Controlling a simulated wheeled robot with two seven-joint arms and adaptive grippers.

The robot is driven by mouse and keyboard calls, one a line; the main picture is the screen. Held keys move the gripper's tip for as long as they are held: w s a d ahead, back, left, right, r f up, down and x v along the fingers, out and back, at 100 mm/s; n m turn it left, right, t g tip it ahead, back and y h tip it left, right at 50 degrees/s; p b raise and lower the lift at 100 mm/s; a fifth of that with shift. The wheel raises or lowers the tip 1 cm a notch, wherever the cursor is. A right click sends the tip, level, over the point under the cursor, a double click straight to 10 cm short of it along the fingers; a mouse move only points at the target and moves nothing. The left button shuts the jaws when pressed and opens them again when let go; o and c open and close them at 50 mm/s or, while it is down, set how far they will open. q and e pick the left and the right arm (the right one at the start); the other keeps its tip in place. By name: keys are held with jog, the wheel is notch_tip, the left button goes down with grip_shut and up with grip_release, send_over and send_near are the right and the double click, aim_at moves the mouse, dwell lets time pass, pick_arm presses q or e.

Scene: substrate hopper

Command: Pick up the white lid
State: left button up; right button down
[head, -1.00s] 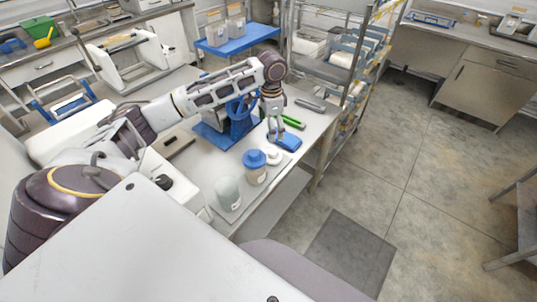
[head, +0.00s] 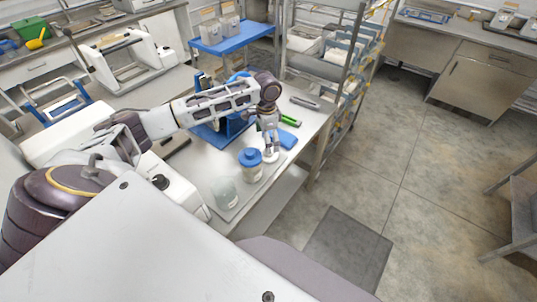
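The white lid (head: 271,158) lies on the bench near its front edge, just right of a jar with a blue lid (head: 251,166). My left gripper (head: 270,147) points down directly over the lid, with its fingertips at or just above it. The fingers hide part of the lid. I cannot tell whether they are apart or closed on it. My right gripper is not in view.
An open, clear jar (head: 225,191) stands left of the blue-lidded jar. A blue flat item (head: 288,140) and a green tool (head: 289,121) lie behind my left gripper. A blue device (head: 235,127) stands further back. A wire shelf rack (head: 318,62) is beyond the bench.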

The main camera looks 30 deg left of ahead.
pick_arm(q)
jog(key=shift+f, duration=0.8)
jog(key=shift+w+d+f+p, duration=0.15)
jog(key=shift+f+p, duration=0.4)
jog(key=shift+f, duration=2.05)
jog(key=c, duration=0.9)
